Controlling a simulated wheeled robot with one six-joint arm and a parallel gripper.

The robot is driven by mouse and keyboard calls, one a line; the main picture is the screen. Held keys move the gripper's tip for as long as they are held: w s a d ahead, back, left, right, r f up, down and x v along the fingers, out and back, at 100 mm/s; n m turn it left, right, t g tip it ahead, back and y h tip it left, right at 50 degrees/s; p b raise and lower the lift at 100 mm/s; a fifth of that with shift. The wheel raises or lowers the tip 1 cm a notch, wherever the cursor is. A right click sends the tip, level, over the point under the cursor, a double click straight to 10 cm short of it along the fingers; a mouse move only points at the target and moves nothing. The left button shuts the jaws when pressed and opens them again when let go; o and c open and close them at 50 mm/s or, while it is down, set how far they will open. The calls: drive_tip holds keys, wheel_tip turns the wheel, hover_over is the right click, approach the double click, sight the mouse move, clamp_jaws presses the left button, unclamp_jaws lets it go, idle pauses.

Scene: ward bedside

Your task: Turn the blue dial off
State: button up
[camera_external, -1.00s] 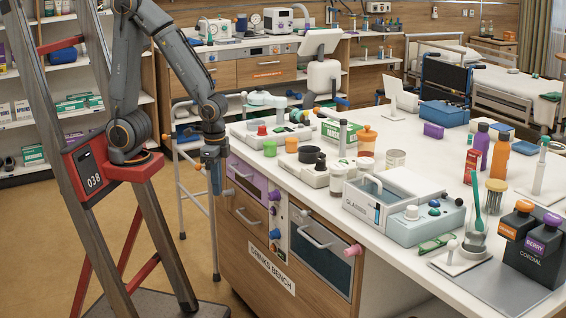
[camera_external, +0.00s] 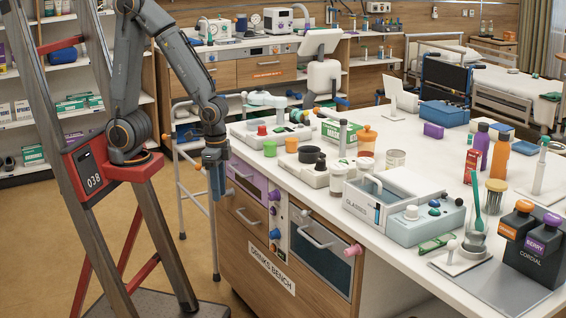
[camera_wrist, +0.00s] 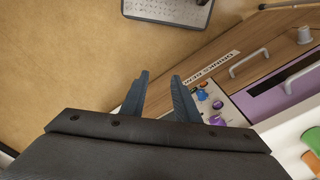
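The blue dial (camera_external: 275,234) is a small round knob on the narrow white control strip at the front of the drinks bench. It also shows in the wrist view (camera_wrist: 201,95), to the right of my fingers. My gripper (camera_external: 216,182) hangs pointing down beside the bench's left front corner, left of the dial and higher in the picture. The dial's pointer setting is too small to tell.
A purple knob (camera_external: 274,195) sits above the blue dial on the same strip. Drawers with bar handles lie left of it; an oven-like door (camera_external: 322,262) with a pink knob (camera_external: 352,250) lies right. The bench top (camera_external: 420,185) is crowded. Floor before the bench is clear.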

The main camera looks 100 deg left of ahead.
drive_tip(key=o, duration=0.3)
drive_tip(key=w+d+f+n+t, duration=0.2)
drive_tip(key=w+d+f, duration=0.2)
drive_tip(key=w+f, duration=0.3)
wheel_tip(320, 180, down, 3)
drive_tip(key=shift+w+r+n+t+b, duration=0.2)
drive_tip(key=shift+w+n+t+b, duration=0.05)
drive_tip(key=shift+n+t+b, duration=0.1)
drive_tip(key=n+t+y+b, duration=0.2)
drive_tip(key=n+t+y, duration=0.3)
drive_tip(key=y, duration=0.6)
approach(270, 235)
drive_tip(key=a, duration=0.1)
drive_tip(key=shift+m+t, duration=0.35)
drive_tip(key=shift+m, duration=0.1)
drive_tip(key=shift+f+p+x, duration=0.15)
drive_tip(key=shift+p+x, duration=0.05)
drive_tip(key=shift+x, duration=1.8)
drive_tip(key=shift+f+p+x, duration=0.15)
drive_tip(key=shift+p+x, duration=0.05)
drive_tip(key=shift+x, duration=1.85)
drive_tip(key=shift+d, duration=0.2)
drive_tip(key=shift+c, duration=0.4)
drive_tip(key=c, duration=1)
drive_tip(key=shift+o, duration=0.2)
